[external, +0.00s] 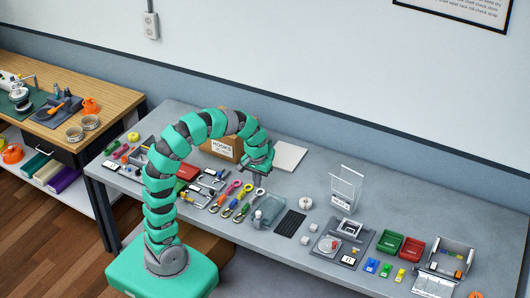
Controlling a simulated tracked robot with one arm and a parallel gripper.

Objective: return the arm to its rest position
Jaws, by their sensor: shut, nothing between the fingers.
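My arm rises from its green base and arches to the right over the grey workbench (330,195). My gripper (262,168) hangs at the arm's end above the back half of the bench. It is small in the view, appears shut and holds nothing. It is beside a cardboard box (222,147) labelled HOOKS and in front of a flat white pad (290,156). I cannot tell its exact height above the bench.
Coloured straps with hooks (238,198) lie below the gripper. A clear stand (345,188), green bin (388,243) and red bin (411,250) are to the right. A wooden table (115,80) stands at left. The wall runs behind the bench.

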